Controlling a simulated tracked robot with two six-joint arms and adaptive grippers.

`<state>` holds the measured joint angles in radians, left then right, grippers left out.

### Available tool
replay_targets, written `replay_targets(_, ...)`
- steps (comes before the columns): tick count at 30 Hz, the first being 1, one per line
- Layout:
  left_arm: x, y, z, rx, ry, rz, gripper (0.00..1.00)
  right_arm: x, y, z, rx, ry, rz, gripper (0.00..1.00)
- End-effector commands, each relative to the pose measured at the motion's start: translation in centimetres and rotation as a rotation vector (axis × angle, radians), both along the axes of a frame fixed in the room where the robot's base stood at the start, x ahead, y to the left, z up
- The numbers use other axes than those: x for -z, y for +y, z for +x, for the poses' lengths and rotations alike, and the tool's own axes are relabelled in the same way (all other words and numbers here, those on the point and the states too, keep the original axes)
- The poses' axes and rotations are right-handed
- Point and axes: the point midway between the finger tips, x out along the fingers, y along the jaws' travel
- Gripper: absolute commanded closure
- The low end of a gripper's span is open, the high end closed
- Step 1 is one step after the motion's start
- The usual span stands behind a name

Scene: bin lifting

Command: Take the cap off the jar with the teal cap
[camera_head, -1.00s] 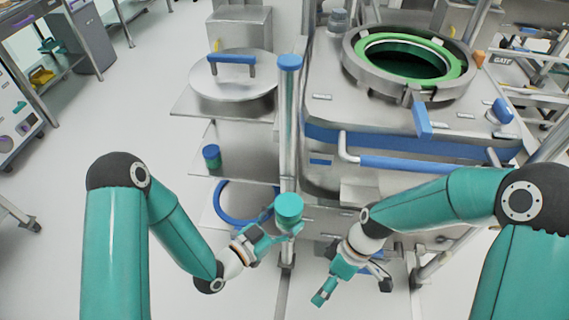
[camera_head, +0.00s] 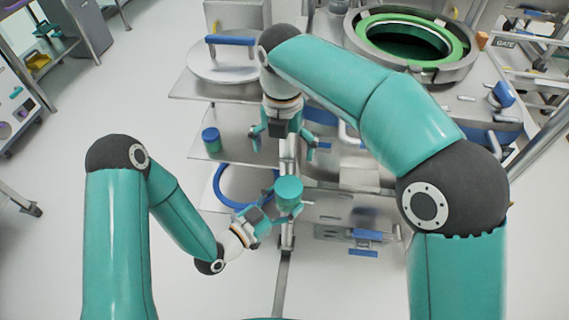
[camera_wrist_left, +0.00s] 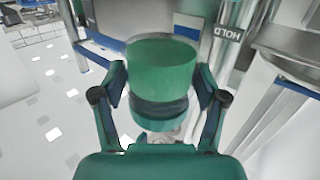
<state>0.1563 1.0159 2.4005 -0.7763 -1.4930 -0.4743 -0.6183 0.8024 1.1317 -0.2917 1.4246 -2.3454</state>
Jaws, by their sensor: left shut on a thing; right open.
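The jar with the teal cap (camera_head: 288,190) is held up in front of the shelf stand. My left gripper (camera_head: 280,207) is shut on it from the lower left. In the left wrist view the jar's wide teal cap (camera_wrist_left: 160,68) faces the camera, with a finger on each side below it; part of the jar body is hidden by my gripper. My right gripper (camera_head: 284,143) is open and empty, fingers spread and pointing down, above the jar in the picture and apart from it.
A jar with a blue cap (camera_head: 211,139) stands on the middle shelf (camera_head: 240,152). A blue ring (camera_head: 226,196) lies on the lower shelf. A lid with a blue handle (camera_head: 231,40) lies on top. An open green-rimmed vessel (camera_head: 448,45) stands at the right.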

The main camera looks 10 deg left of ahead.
Motion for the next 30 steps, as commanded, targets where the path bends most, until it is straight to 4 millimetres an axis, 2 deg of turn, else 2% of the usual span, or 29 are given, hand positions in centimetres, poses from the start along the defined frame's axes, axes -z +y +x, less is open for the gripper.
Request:
replay_targets(18,-0.1,0.0,0.0,0.0,-0.002,-0.001,0.94,9.8,-0.1,-0.1,0.004,0.003,0.0,0.0)
replay_targets(24,-0.1,0.0,0.0,0.0,-0.002,-0.001,0.94,11.2,-0.1,0.0,0.004,0.001,0.001,0.0)
replay_targets(30,-0.1,0.0,0.0,0.0,-0.002,-0.001,0.94,11.3,-0.1,0.0,0.004,0.0,0.002,0.0)
